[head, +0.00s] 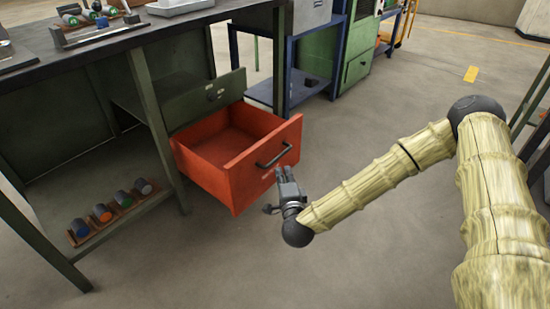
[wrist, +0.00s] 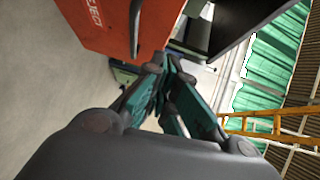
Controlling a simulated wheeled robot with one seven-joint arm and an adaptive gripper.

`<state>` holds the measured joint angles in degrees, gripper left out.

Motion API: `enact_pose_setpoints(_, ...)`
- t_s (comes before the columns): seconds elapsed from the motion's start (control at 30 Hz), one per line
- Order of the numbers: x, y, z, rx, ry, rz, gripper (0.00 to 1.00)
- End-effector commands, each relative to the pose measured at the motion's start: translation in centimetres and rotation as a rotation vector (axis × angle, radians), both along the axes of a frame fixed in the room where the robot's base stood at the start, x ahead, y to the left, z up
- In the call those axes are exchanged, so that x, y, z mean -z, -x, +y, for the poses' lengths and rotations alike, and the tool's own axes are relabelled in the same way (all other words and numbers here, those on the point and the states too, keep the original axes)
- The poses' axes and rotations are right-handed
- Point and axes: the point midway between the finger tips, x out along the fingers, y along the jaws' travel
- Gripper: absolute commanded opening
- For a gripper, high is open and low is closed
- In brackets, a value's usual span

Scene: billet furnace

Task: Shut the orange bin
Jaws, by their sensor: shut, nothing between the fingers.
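The orange bin (head: 225,150) is a drawer under the dark workbench, pulled well out, with its empty inside showing from above. Its front carries a dark bar handle (head: 279,155). My gripper (head: 283,172) is shut and empty, close to the outer face of the bin's front, just below the handle. I cannot tell whether the fingertips touch the front. In the wrist view the bin's front (wrist: 105,28) fills the upper left with part of a label on it, and my shut fingers (wrist: 168,68) point toward its edge.
The green workbench (head: 130,35) holds trays and small parts on top. Its lower shelf (head: 115,220) carries several capped cylinders. A blue-framed stand (head: 308,85) and a green cabinet (head: 352,70) stand behind. The floor (head: 400,240) in front of the bin is clear.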

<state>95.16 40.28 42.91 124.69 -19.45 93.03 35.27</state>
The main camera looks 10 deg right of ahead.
Motion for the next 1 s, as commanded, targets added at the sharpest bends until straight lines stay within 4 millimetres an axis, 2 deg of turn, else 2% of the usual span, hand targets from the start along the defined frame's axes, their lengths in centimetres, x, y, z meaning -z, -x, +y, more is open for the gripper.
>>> enact_pose_setpoints(0.13,-0.2,-0.8,-1.3,0.040,-0.031,-0.042,0.00)
enact_pose_setpoints(0.37,-0.4,-2.4,-1.7,0.048,-0.037,-0.053,0.00)
enact_pose_setpoints(0.9,-0.2,-11.0,-2.7,0.046,-0.036,-0.051,0.00)
enact_pose_setpoints(1.0,-0.1,-12.1,-1.6,0.045,-0.037,-0.051,0.00)
